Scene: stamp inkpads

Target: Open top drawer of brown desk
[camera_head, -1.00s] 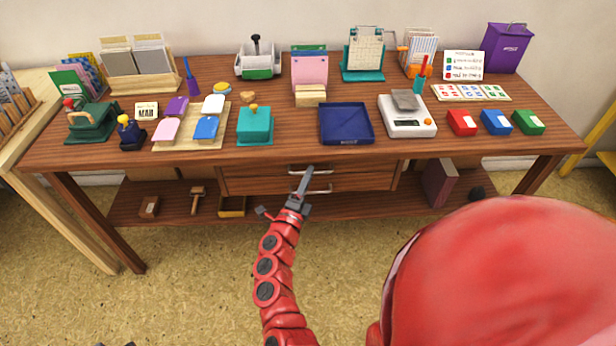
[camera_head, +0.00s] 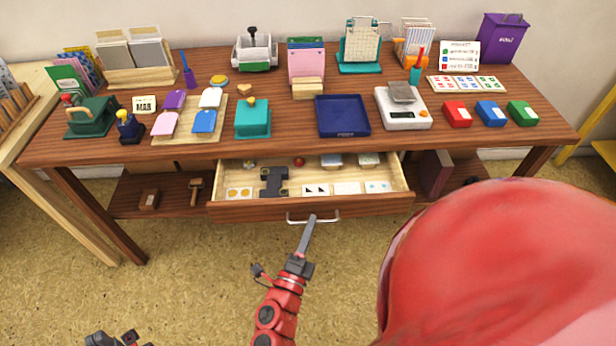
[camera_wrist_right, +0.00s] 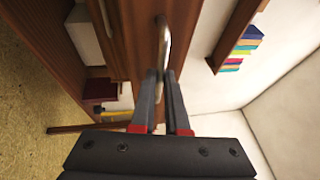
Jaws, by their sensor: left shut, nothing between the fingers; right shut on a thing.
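The brown desk (camera_head: 90,157) stands against the wall. Its top drawer (camera_head: 375,207) is pulled well out, with the inside showing. A metal bar handle (camera_head: 295,220) is on the drawer front. My right gripper (camera_head: 311,220) is at this handle. In the right wrist view its fingers (camera_wrist_right: 168,75) are shut on the handle (camera_wrist_right: 163,40). My left gripper (camera_head: 118,340) is partly in view at the bottom left edge, low over the floor, shut and empty, away from the desk.
The drawer holds a dark block-shaped item (camera_head: 273,181), a red ball (camera_head: 299,161) and several cards. Inkpads, a blue tray (camera_head: 343,129) and a white scale (camera_head: 402,121) stand on the desk top. The floor in front is clear. My red body part hides the lower right.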

